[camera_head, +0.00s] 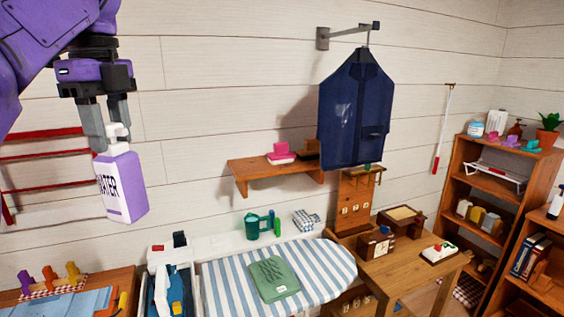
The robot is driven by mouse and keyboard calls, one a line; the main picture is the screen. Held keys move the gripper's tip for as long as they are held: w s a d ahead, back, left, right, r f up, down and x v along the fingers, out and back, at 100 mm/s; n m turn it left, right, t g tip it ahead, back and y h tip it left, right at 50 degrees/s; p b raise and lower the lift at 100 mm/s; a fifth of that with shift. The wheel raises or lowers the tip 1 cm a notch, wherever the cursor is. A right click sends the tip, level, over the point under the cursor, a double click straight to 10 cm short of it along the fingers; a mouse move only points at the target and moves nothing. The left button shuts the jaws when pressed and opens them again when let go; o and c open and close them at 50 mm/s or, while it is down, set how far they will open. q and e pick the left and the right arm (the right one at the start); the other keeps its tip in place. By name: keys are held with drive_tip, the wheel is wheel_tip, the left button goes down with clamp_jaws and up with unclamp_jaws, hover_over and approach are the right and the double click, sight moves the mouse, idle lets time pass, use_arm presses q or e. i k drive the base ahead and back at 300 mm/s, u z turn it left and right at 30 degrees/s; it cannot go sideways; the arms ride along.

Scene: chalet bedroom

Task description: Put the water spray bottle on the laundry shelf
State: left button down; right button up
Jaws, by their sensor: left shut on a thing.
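The water spray bottle (122,187) is light purple with a white top and the word WATER on its side. My left gripper (108,130) is shut on its white top and holds it in the air at the left, slightly tilted. A small wooden wall shelf (243,168) is to the right of the bottle, with pink and white items and a brown item on it. A tall wooden shelf unit (453,183) stands at the far right. I cannot tell which of these is the laundry shelf. My right gripper is out of view.
A striped ironing surface (328,262) with a folded green cloth (273,279) lies below. A blue iron (174,289) is at its left. A dark blue garment (355,107) hangs from a wall bracket right of the wall shelf. A wooden table (402,266) stands at right.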

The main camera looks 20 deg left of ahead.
sight(247, 167)
drive_tip(key=i, duration=1.45)
